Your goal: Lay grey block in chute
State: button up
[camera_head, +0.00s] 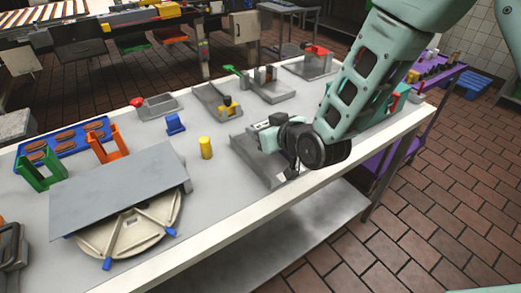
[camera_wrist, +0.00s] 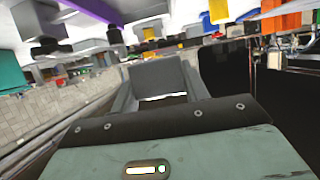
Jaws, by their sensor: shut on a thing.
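My gripper (camera_head: 286,170) is at the front right of the table in the head view, pointing down over a grey fixture (camera_head: 252,160) that looks like the chute. In the wrist view a flat grey block (camera_wrist: 157,76) sits between the two grey fingers, which are shut on it. In the head view the block is hidden or too small to tell from the fingers and fixture. I cannot tell whether the block touches the fixture.
The white table (camera_head: 215,195) also bears a yellow cylinder (camera_head: 206,148), a blue block (camera_head: 175,123), an orange stand (camera_head: 108,145), a green stand (camera_head: 40,172) and a tilted grey plate (camera_head: 120,188) over a round cream disc (camera_head: 130,235). Several grey fixtures stand behind. The front right edge is close.

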notch_tip(320, 180, down, 6)
jog(key=shift+f+p, duration=0.25)
jog(key=shift+p, duration=0.2)
jog(key=shift+f, duration=0.1)
jog(key=shift+f, duration=0.1)
